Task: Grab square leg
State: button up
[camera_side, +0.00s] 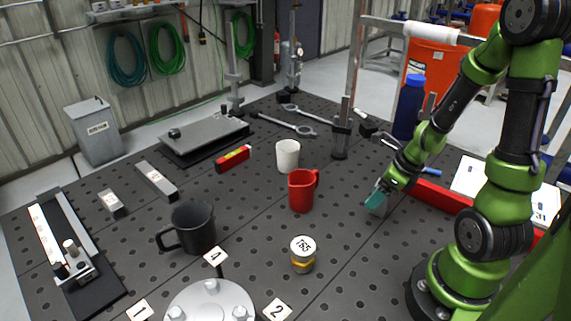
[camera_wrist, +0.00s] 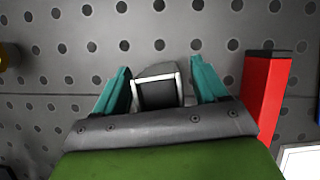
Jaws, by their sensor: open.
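My gripper (camera_side: 376,199) is low over the table at the right in the side view, its teal fingers pointing down. In the wrist view the two teal fingers stand apart and my gripper is open. Between them is a grey piece (camera_wrist: 158,92) with a square, pale-rimmed end and a dark middle, which looks like the square leg. A finger lies on either side of it, with narrow gaps. In the side view this piece is mostly hidden by the fingers, and I cannot tell its height.
A red bar (camera_wrist: 265,95) stands close right of the fingers in the wrist view. A red mug (camera_side: 301,192), white cup (camera_side: 288,156) and black mug (camera_side: 193,228) stand left of my gripper. A yellow-banded jar (camera_side: 302,256) is nearer the front. A blue bottle (camera_side: 408,108) stands behind.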

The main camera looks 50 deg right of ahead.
jog(key=c, duration=1.1)
jog(key=shift+c, duration=0.2)
